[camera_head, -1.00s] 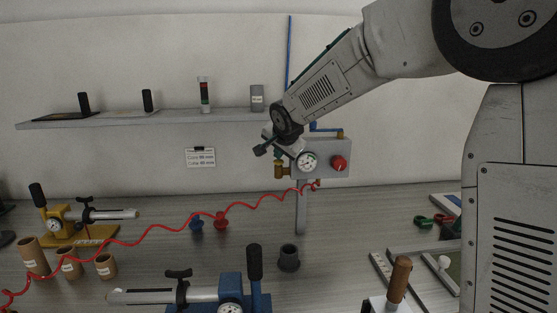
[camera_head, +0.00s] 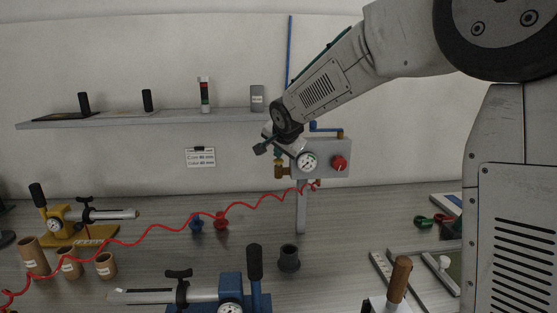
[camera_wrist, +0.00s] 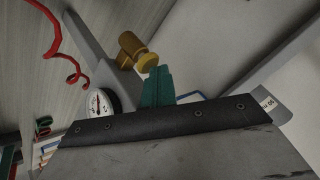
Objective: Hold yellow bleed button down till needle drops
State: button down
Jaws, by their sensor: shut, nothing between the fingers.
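The yellow bleed button (camera_wrist: 148,62) caps a brass fitting (camera_wrist: 131,46) in the wrist view. In the head view the brass fitting (camera_head: 281,171) is at the left side of the grey gauge panel (camera_head: 328,170). My gripper (camera_wrist: 157,72) has its green fingers shut together and empty, with the tips right at the yellow button. I cannot tell whether they touch or press it. The white gauge (camera_head: 307,162) is on the panel and also shows in the wrist view (camera_wrist: 97,103). Its needle is seen at a slant, so its reading is unclear.
A red knob (camera_head: 339,162) sits right of the gauge. A coiled red hose (camera_head: 150,229) runs from the panel across the bench. A blue clamp tool (camera_head: 229,290) and a dark cup (camera_head: 289,258) stand in front. A shelf (camera_head: 180,118) is behind on the left.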

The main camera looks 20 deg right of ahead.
aim_at(279, 161)
jog(key=shift+r, duration=0.7)
jog(key=shift+r, duration=2.55)
jog(key=s+d+f+n+g, duration=0.1)
jog(key=s+f+n+g, duration=0.35)
jog(key=s+f, duration=0.4)
jog(key=s+d+f+n+g, duration=0.1)
jog(key=s+n, duration=0.1)
jog(key=s, duration=1.7)
jog(key=s+d+f+n+g+y, duration=0.1)
jog(key=s+f+n+g, duration=0.1)
jog(key=s, duration=1.7)
jog(key=shift+s+n, duration=0.2)
jog(key=shift+n, duration=0.65)
